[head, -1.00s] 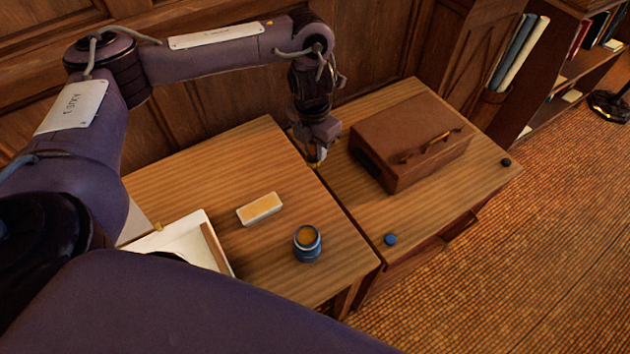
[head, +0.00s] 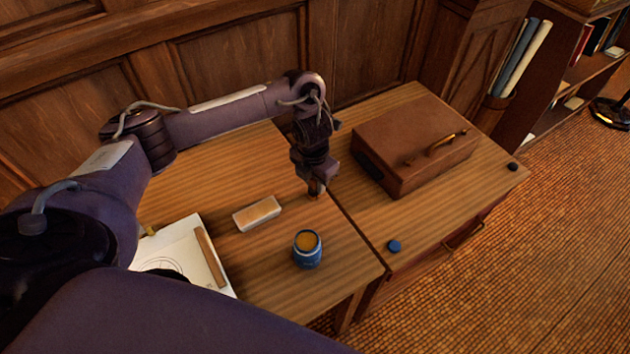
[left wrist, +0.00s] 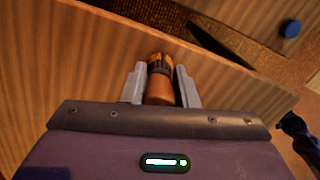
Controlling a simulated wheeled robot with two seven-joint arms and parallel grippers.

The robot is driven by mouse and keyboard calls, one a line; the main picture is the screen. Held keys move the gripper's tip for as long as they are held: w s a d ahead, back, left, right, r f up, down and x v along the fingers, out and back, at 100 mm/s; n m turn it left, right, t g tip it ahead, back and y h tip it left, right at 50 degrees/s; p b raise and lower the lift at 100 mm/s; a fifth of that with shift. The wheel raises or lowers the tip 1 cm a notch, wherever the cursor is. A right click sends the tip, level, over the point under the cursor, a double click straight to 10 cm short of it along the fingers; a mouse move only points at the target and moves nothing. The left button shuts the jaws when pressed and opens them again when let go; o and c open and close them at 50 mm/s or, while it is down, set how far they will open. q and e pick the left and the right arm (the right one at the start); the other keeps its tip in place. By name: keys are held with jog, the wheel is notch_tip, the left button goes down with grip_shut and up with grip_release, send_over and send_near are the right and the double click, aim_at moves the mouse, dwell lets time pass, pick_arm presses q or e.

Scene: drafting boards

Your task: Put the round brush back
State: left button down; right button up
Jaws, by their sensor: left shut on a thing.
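My left gripper (head: 316,190) is low over the right edge of the left desk, beside the gap between the two desks. In the left wrist view its two grey fingers (left wrist: 161,76) are shut on a short, round, orange-brown piece with a dark and yellow banded end, which looks like the round brush (left wrist: 160,88). In the head view the brush is mostly hidden by the gripper, and I cannot tell whether it touches the desk. A blue jar (head: 307,250) with an ochre top stands on the left desk, nearer than the gripper. My right gripper is not in view.
A pale block (head: 257,214) lies left of the jar. White paper with a wooden strip (head: 210,257) lies at the front left. A brown case (head: 415,143) sits on the right desk, with a blue knob-like piece (head: 394,246) and a dark one (head: 513,167) near its edges.

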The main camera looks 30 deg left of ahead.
pick_arm(q)
jog(key=shift+f, duration=0.2)
jog(key=c, duration=1.4)
grip_release()
jog(key=shift+r, duration=0.1)
jog(key=shift+o, duration=1.3)
jog(key=shift+r, duration=0.15)
jog(key=r+p, duration=0.1)
jog(key=r, duration=0.4)
jog(key=r+p, duration=0.2)
jog(key=r, duration=0.3)
jog(key=shift+s+a+r+p, duration=0.1)
jog(key=shift+s+r+p, duration=0.1)
jog(key=shift+p, duration=0.1)
jog(key=shift+s+r, duration=0.1)
jog(key=shift+r, duration=0.7)
